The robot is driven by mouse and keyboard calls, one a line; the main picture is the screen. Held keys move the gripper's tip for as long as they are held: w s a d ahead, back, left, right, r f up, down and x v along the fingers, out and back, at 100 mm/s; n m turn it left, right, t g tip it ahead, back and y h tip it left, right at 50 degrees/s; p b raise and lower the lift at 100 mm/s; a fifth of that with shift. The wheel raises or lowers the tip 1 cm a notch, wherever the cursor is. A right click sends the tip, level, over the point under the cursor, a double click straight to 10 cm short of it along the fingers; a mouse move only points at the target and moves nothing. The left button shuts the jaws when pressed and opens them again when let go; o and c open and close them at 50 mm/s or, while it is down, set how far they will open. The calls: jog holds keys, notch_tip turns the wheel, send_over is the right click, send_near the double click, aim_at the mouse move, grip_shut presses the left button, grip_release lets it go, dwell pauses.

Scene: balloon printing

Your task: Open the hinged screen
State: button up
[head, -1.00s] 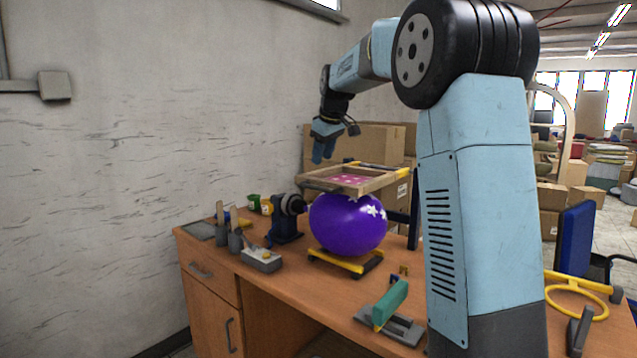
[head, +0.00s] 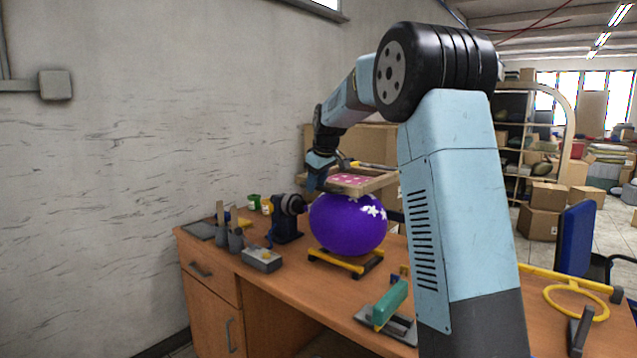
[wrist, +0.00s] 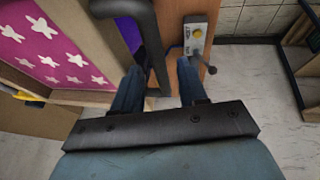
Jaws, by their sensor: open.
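The hinged screen is a wooden frame (head: 375,185) with a pink, white-starred panel (head: 350,179), lying over a purple balloon (head: 347,225). In the wrist view, the starred panel (wrist: 60,45) is at the left. A dark bent handle (wrist: 138,12) runs from the frame and passes down between my fingers, nearer the left one. My gripper (head: 317,184) is at the frame's near-left edge, fingers pointing down. In the wrist view, my gripper (wrist: 160,68) is open, with a gap between the right finger and the handle. Contact with the left finger is unclear.
The balloon rests on a yellow-and-black stand (head: 345,262). A dark blue device (head: 287,220) stands left of it, with a grey control box (head: 262,260) in front. A green-handled tool (head: 390,304) lies at the front right. Cardboard boxes (head: 370,145) stand behind.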

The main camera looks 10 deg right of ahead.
jog(key=shift+c, duration=0.3)
grip_shut()
